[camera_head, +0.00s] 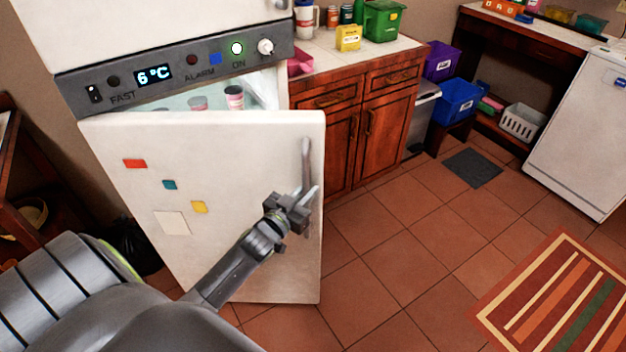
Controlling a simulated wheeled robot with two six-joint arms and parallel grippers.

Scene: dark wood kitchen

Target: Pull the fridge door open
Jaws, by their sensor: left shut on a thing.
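The white fridge door (255,160) stands partly open, swung out toward me from under the grey control panel (170,72). Its vertical grey handle (306,160) is near the door's right edge. My left gripper (308,201) is at the lower part of the handle, shut on it, and covers that part. The lit fridge interior (262,88) shows above the door's top edge, with a few small tubs (234,97) inside. Small coloured magnets and a paper note (172,223) are on the door front. My right gripper is not in view.
A wooden cabinet (343,150) with a counter stands right of the fridge. Blue (459,100) and purple (442,61) bins, a white appliance (585,135) and a striped rug (555,300) are farther right. A black bag (140,245) lies left of the door. The tiled floor (400,250) right of the door is clear.

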